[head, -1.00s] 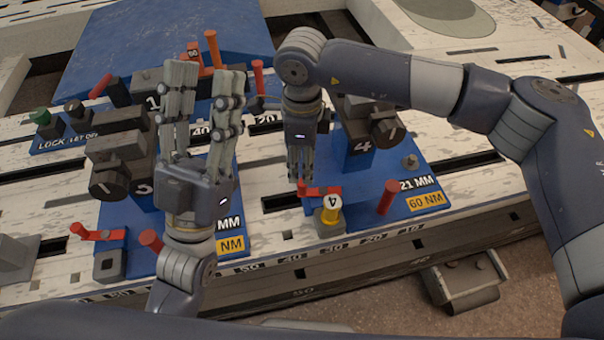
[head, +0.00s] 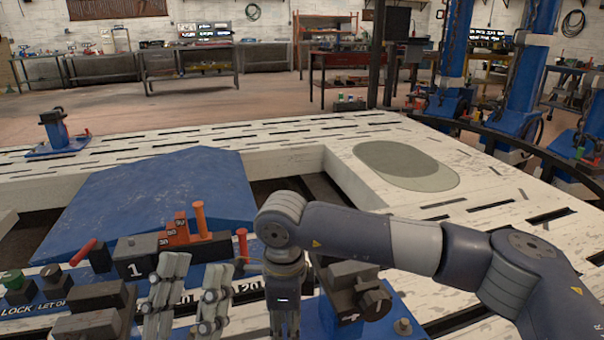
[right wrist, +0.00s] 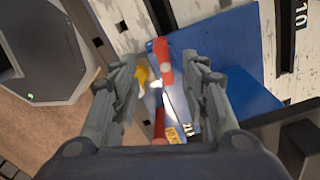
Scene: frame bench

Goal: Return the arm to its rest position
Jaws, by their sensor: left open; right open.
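My left gripper (head: 190,295) is open at the bottom of the head view, its two fingers pointing up and apart with nothing between them. It is in front of the clamp block marked 1 (head: 132,268). My right gripper (head: 284,322) hangs pointing down beside a dark clamp (head: 352,290) on a blue base, and its tips are cut off by the lower edge. In the right wrist view the right gripper (right wrist: 160,85) is open. A red handle (right wrist: 162,62) and a yellow part (right wrist: 141,77) show beyond and between its fingers; I see no grip on them.
A large blue sloped plate (head: 150,200) lies behind the grippers. The slotted white bench (head: 340,140) is mostly clear farther back, apart from a small blue fixture (head: 56,135) at left. Orange blocks (head: 183,232) and an orange post (head: 200,217) stand close behind the left gripper.

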